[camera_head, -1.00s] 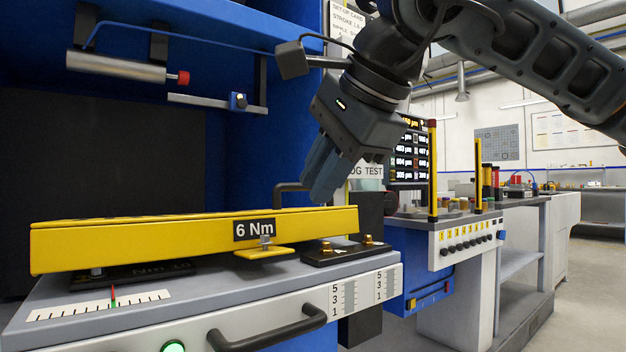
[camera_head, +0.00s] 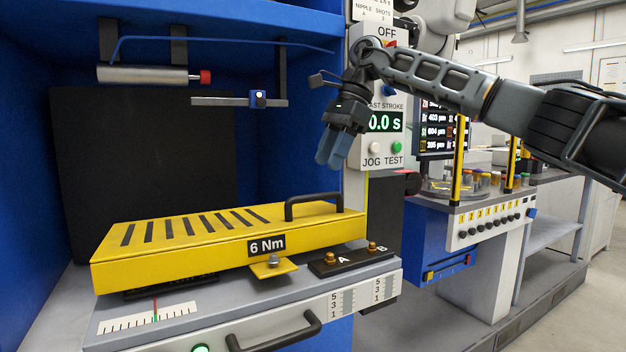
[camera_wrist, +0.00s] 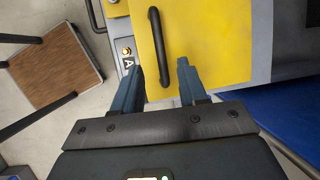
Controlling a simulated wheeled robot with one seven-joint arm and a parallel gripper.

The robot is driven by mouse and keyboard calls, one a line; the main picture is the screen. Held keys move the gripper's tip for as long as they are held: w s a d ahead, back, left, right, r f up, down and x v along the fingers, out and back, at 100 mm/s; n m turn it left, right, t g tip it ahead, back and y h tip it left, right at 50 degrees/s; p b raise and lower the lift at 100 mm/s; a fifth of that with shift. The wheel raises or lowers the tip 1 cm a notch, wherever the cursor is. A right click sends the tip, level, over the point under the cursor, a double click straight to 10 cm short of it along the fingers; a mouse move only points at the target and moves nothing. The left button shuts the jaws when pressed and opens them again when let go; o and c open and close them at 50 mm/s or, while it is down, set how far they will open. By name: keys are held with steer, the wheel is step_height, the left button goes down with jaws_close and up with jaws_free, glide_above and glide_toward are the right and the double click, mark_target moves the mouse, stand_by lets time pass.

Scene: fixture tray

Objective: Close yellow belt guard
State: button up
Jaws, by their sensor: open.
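The yellow belt guard (camera_head: 160,257) is a slotted box-like cover lying on the grey machine bed. It carries a "6 Nm" label and a black bar handle (camera_head: 313,198) on its top right. A small yellow tab (camera_head: 269,267) with a bolt sits at the guard's front edge.
A black block (camera_head: 345,259) with brass fittings marked A and B sits right of the tab. The grey cylinder (camera_head: 147,75) hangs above the bed. The control panel (camera_head: 386,125) stands behind my gripper. A drawer handle (camera_head: 275,334) juts out in front.

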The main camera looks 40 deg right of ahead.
steer(key=b+x, duration=0.1)
steer(key=x, duration=0.6)
jaws_close()
stand_by(0.6)
